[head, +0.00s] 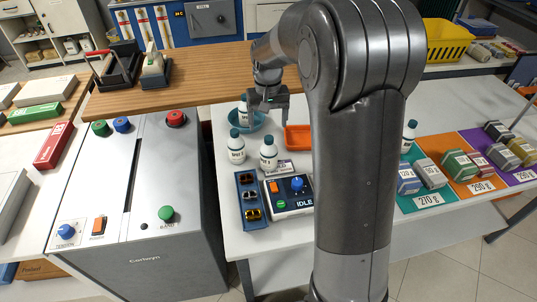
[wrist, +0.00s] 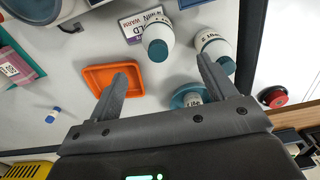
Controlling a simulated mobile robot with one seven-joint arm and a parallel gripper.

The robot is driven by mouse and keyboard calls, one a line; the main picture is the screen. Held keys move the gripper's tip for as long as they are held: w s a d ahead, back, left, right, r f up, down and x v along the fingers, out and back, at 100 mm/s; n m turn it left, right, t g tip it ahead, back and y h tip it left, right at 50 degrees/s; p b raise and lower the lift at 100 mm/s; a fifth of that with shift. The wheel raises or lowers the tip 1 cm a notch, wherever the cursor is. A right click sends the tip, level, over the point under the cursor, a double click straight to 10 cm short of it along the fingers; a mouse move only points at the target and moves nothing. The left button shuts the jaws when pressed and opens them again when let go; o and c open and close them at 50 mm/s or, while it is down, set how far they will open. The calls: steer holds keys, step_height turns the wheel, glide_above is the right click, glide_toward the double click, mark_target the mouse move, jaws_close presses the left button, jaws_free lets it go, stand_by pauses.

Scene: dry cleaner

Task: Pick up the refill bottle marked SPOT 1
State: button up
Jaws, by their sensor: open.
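My gripper (head: 268,112) is open over the white table, near the teal bowl (head: 258,125) and the orange tray (head: 299,137). In the wrist view its fingers (wrist: 162,72) hold nothing. White refill bottles with dark teal caps stand in several places: one in the bowl (head: 243,113), one at front left (head: 236,150), and one right of that (head: 268,157). In the wrist view, the front-left bottle (wrist: 214,45) has a label that seems to end in 2. The bowl bottle (wrist: 192,94) is partly hidden by my gripper. I cannot clearly read SPOT 1 on any bottle.
Another capped bottle (head: 409,136) stands right of my arm, by coloured mats with boxes. A control box (head: 290,195) and a dark blue tray (head: 250,202) lie in front of the bottles. A grey machine (head: 165,190) stands left. A wooden counter (head: 200,75) runs behind.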

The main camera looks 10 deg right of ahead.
mark_target(269, 138)
step_height(269, 138, down, 10)
steer(key=shift+d+r, duration=0.1)
steer(key=shift+d, duration=0.05)
stand_by(0.4)
steer(key=shift+c, duration=0.6)
steer(key=c, duration=1.5)
steer(key=shift+o, duration=0.2)
steer(key=shift+r, duration=0.1)
